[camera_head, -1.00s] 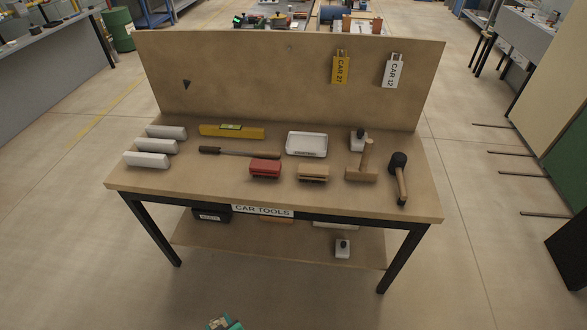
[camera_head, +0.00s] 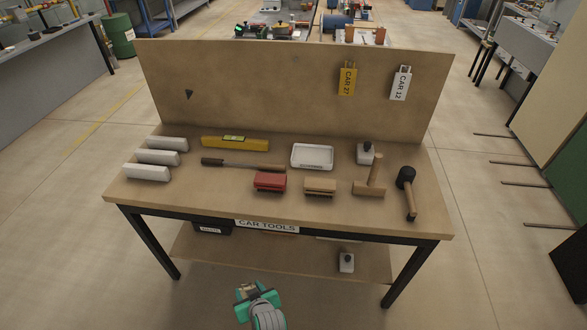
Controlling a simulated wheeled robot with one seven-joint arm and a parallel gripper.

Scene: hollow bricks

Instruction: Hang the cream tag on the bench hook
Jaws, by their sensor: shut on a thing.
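My gripper (camera_head: 249,291) shows at the bottom centre, in front of the bench and low. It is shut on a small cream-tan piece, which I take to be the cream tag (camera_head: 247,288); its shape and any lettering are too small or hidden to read. The bench (camera_head: 135,193) has an upright back panel. A small dark pointed piece, which looks like a hook (camera_head: 189,94), sticks out on the panel's left side with nothing hanging on it. A yellow tag marked CAR 27 (camera_head: 347,80) and a white tag marked CAR 12 (camera_head: 400,84) hang on the panel's right side.
The bench top holds white hollow bricks (camera_head: 158,157), a yellow level (camera_head: 235,143), a file (camera_head: 243,165), a white tray (camera_head: 312,156), a red brush (camera_head: 270,181), a tan brush (camera_head: 320,187) and mallets (camera_head: 407,190). A lower shelf (camera_head: 215,253) sits underneath.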

